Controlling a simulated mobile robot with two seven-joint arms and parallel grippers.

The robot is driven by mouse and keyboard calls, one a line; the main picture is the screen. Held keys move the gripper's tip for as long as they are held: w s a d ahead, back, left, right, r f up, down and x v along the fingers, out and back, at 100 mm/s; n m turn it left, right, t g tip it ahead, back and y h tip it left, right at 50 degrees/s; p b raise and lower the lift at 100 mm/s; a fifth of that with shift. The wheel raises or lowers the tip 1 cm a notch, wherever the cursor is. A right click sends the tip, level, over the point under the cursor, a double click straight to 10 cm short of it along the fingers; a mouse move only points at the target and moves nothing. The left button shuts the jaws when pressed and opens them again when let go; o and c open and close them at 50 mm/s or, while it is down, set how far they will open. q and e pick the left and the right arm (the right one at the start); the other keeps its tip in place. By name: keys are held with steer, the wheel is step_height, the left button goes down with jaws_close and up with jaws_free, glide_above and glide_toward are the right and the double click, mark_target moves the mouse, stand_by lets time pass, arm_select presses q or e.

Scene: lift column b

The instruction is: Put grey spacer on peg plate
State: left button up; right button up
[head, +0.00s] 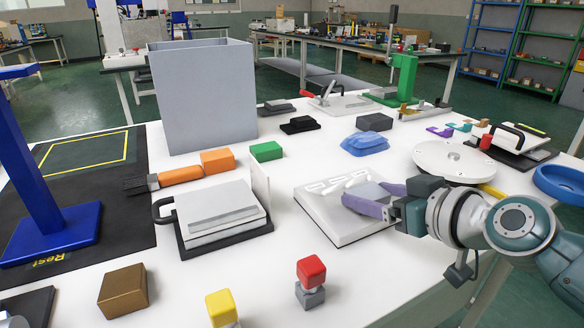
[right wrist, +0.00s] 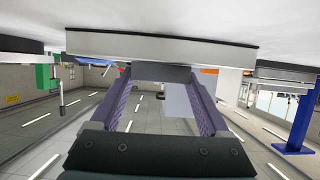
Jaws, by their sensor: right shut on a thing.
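The peg plate (head: 335,226) is a white, thick square board right of centre in the head view, with raised white pieces on its far part. My right gripper (head: 371,199) reaches in from the right over the plate, its purple fingers shut on the grey spacer (head: 367,192). In the right wrist view the spacer (right wrist: 162,73) shows as a dark grey block between the fingertips (right wrist: 160,82), close to the pale plate edge (right wrist: 160,47). The fingers partly hide the spacer, and I cannot tell whether it touches the plate. My left gripper is not in view.
A white round disc (head: 450,161) lies behind my right wrist. A blue lump (head: 365,144) is behind the plate. A clamped white box (head: 217,217) stands to its left, with red (head: 311,270) and yellow (head: 221,307) blocks in front. A tall grey bin (head: 203,97) stands behind.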

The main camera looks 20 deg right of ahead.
steer(key=o, duration=1.2)
steer(key=shift+f, duration=0.1)
steer(key=shift+o, duration=0.2)
steer(key=shift+s+r+p, duration=0.25)
steer(key=shift+r+p, duration=0.1)
steer(key=shift+p, duration=0.05)
steer(key=p+v, duration=0.2)
steer(key=v, duration=0.9)
steer(key=shift+s+f+p, duration=0.1)
steer(key=shift+s+p, duration=0.05)
steer(key=shift+p, duration=0.2)
steer(key=s+a+g, duration=0.1)
steer(key=a, duration=0.1)
steer(key=s+a+f+n+g+y, duration=0.1)
steer(key=a, duration=0.2)
steer(key=s+a+f+n+g+y, duration=0.1)
steer(key=a, duration=0.2)
steer(key=shift+s+a, duration=0.1)
steer(key=shift+s, duration=0.25)
steer(key=s+a+g+h, duration=0.2)
steer(key=s+g, duration=0.4)
steer(key=s, duration=0.6)
steer(key=shift+a+m+g+h, duration=0.3)
steer(key=shift+m+g+h, duration=0.1)
